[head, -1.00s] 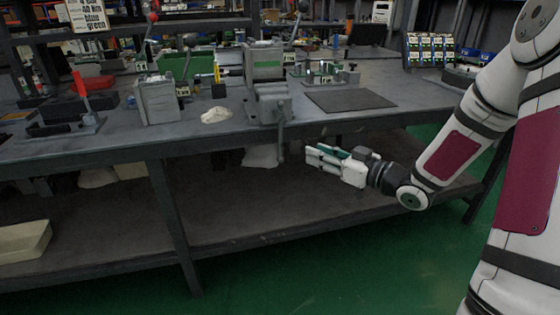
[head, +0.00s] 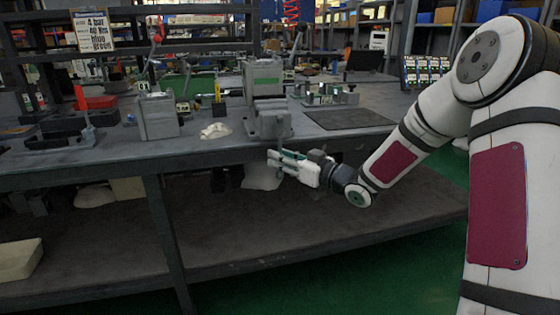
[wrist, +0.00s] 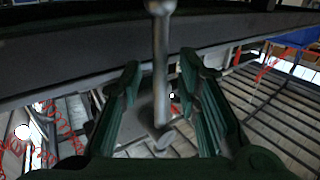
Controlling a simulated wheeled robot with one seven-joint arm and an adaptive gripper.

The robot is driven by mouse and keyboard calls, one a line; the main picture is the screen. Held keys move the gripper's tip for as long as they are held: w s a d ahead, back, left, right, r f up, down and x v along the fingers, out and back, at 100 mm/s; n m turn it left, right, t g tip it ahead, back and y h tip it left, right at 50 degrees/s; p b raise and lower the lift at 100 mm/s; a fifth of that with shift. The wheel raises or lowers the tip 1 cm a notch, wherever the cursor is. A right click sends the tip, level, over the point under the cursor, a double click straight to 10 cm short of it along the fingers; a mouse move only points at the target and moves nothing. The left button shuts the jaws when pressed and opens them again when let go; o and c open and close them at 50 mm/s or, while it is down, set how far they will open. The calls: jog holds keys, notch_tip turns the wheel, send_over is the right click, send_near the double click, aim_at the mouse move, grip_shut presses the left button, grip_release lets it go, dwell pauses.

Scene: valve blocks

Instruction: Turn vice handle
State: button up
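The grey vice (head: 268,122) stands at the front edge of the workbench in the head view. Its handle (wrist: 160,75) shows in the wrist view as a grey metal bar hanging down, with a rounded knob at each end. My gripper (head: 271,159) is just below the vice in the head view, pointing left in front of the bench edge. In the wrist view, my gripper (wrist: 160,62) has its two green-padded fingers apart, one on each side of the bar. Gaps show between bar and pads. The handle is hard to make out in the head view.
The workbench (head: 215,152) has a thick front edge close above my gripper, with a lower shelf (head: 250,225) beneath. A dark mat (head: 348,119) lies right of the vice. A white crumpled cloth (head: 215,131) and a grey block (head: 158,116) are to its left.

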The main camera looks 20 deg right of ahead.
jog(key=shift+w+a, duration=0.25)
jog(key=shift+w, duration=0.15)
grip_shut()
jog(key=shift+d, duration=0.1)
